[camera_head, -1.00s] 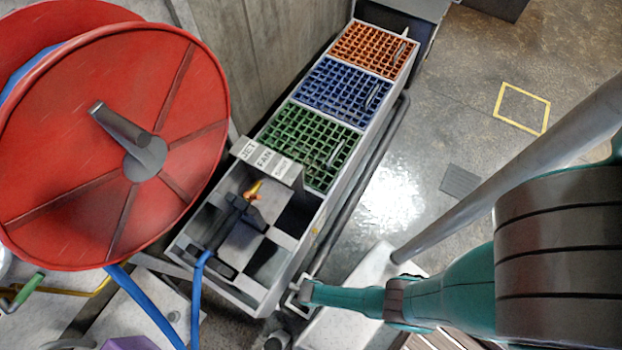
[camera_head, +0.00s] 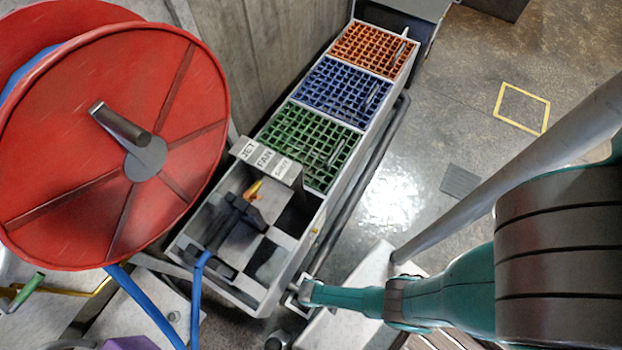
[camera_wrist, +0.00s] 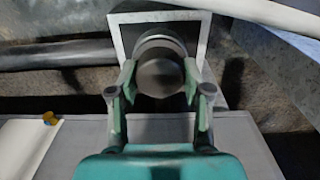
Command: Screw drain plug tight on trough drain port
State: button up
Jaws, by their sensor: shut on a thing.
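The drain plug (camera_wrist: 160,76) is a dark round knob in the middle of the wrist view. My gripper (camera_wrist: 159,82) is shut on it, with one green finger on each side. Behind the plug is a grey round port (camera_wrist: 161,42) against a pale square plate (camera_wrist: 118,30). The plug lines up with the port, but I cannot tell how far it is seated. In the head view my gripper (camera_head: 304,291) is at the near right side of the long grey trough (camera_head: 247,293). The plug is not distinguishable there.
A large red hose reel (camera_head: 70,150) stands at the left, with a blue hose (camera_head: 150,312). Floor at the right is mostly clear.

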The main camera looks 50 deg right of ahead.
jog(key=m, duration=0.5)
dwell(0.3)
jog(key=o, duration=1.4)
jog(key=shift+c, duration=0.6)
